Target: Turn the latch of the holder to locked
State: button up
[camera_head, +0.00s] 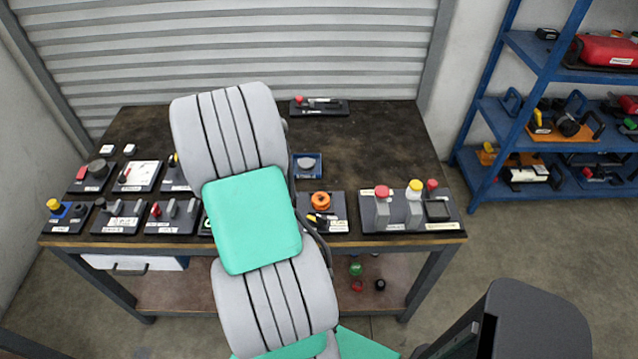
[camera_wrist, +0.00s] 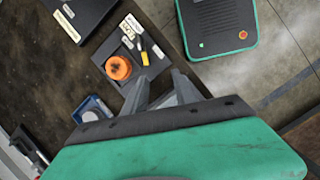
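I cannot tell for sure which fixture is the holder, or how its latch is set. A dark panel (camera_head: 338,222) at the table's front edge carries an orange round part (camera_head: 320,200) and a small yellow-and-black part. In the wrist view this panel (camera_wrist: 112,48) shows the orange ring-like part (camera_wrist: 118,67) and a yellow lever-like piece (camera_wrist: 145,52) beside a white label. My gripper (camera_wrist: 160,78) is open and empty, its fingertips apart from and just right of the panel's edge in that view. In the head view my arm hides the gripper.
A small blue tray (camera_head: 306,177) with a grey part lies behind the panel. A panel (camera_head: 450,226) with red- and yellow-topped posts stands right. Several other panels line the table's left. A black base (camera_head: 330,111) with a red part lies at the back. The table's back right is clear.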

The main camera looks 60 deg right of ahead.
jog(key=p, duration=0.1)
send_near(321, 217)
jog(key=shift+g+y, duration=0.3)
jog(key=shift+y, duration=0.1)
jog(key=x, duration=0.5)
jog(key=d+x, duration=0.1)
jog(key=x, duration=0.2)
jog(key=shift+f, duration=0.4)
jog(key=shift+w, duration=0.1)
grip_shut()
